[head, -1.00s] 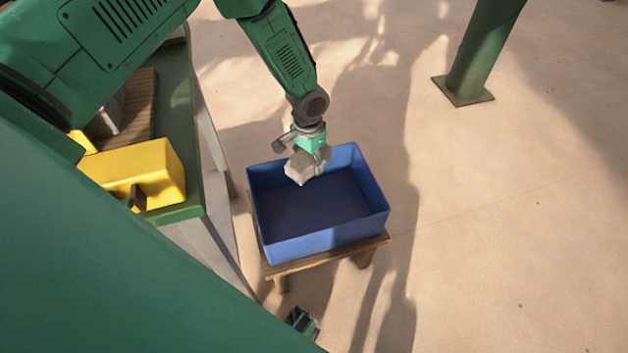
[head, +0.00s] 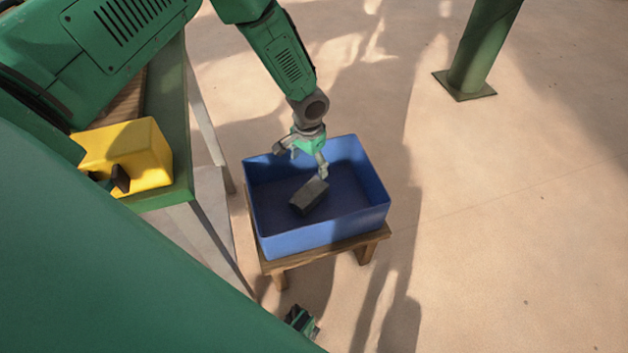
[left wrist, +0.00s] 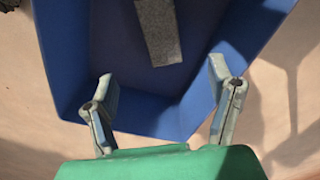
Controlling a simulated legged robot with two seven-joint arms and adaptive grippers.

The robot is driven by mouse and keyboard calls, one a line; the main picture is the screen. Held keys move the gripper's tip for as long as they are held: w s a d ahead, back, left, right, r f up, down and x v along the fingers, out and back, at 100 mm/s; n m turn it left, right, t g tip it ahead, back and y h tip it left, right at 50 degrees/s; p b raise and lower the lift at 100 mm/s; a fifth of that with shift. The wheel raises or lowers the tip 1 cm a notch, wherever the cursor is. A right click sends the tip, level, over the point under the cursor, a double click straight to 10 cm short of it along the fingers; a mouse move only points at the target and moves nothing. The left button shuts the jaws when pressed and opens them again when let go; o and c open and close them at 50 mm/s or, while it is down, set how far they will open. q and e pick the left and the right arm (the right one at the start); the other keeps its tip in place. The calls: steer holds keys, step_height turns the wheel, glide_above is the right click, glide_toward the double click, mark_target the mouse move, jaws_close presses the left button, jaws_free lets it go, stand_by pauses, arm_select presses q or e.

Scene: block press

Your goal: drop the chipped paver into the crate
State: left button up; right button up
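The grey paver (head: 309,196) is inside the blue crate (head: 325,235), toward its middle and left, apart from my gripper. It also shows in the left wrist view (left wrist: 158,32), lying beyond the fingertips. Whether it rests flat on the crate floor is hard to tell. My left gripper (head: 302,163) hangs over the crate's far left part. In the left wrist view its two fingers (left wrist: 163,82) are spread wide with nothing between them, so it is open. I cannot make out my right gripper's fingers.
The crate stands on a low wooden stool (head: 325,256). A green post (head: 478,50) stands at the upper right. The floor to the right is clear.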

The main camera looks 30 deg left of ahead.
arm_select(q)
step_height(320, 180, up, 12)
stand_by(0.6)
steer(key=shift+a+f, duration=0.1)
